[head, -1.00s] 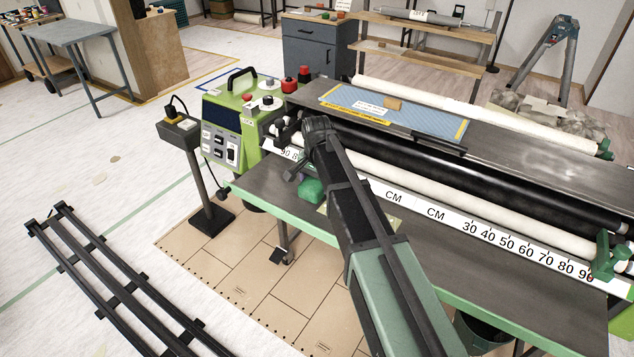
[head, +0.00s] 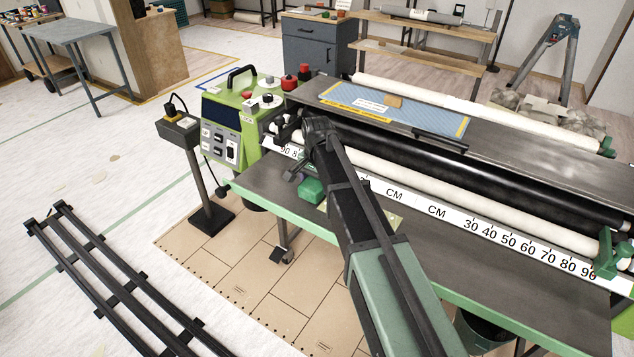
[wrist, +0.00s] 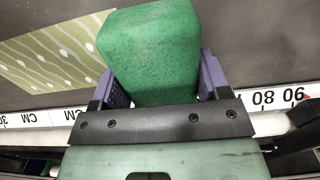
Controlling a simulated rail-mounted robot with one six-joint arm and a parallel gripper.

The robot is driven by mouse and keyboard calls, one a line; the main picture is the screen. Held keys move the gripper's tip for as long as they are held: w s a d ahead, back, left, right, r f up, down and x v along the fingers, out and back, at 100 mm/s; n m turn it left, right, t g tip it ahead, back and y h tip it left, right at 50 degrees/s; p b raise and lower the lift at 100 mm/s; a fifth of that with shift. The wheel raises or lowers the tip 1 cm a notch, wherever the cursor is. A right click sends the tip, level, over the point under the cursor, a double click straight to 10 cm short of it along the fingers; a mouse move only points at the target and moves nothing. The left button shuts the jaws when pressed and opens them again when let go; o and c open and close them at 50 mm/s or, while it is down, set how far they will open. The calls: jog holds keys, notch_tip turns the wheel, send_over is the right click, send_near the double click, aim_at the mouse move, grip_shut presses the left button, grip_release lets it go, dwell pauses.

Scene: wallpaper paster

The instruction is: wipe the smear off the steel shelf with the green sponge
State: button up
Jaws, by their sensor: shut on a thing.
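The green sponge (head: 311,191) is at the steel shelf (head: 262,186), toward its left end. It also fills the middle of the wrist view (wrist: 150,52). My gripper (wrist: 158,88) is shut on it, with a purple finger on either side. In the head view my gripper (head: 300,178) is small and partly hidden by my arm. The sponge is low over the shelf; I cannot tell whether it touches. I cannot make out the smear in either view; my arm and the sponge cover part of the shelf.
A patterned olive paper piece (wrist: 50,55) lies on the shelf beside the sponge. A white ruler strip (head: 480,222) and rollers run along the shelf's back. The green control box (head: 232,130) stands at the left end. The shelf's right part is bare.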

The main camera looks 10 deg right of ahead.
jog(key=shift+s+f+b, duration=0.1)
jog(key=shift+f+b, duration=0.8)
dwell(0.8)
jog(key=shift+r, duration=0.15)
dwell(0.7)
dwell(0.5)
dwell(0.5)
jog(key=shift+s+d, duration=1.6)
jog(key=shift+d, duration=0.15)
jog(key=shift+w, duration=0.1)
jog(key=shift+s+d, duration=1.15)
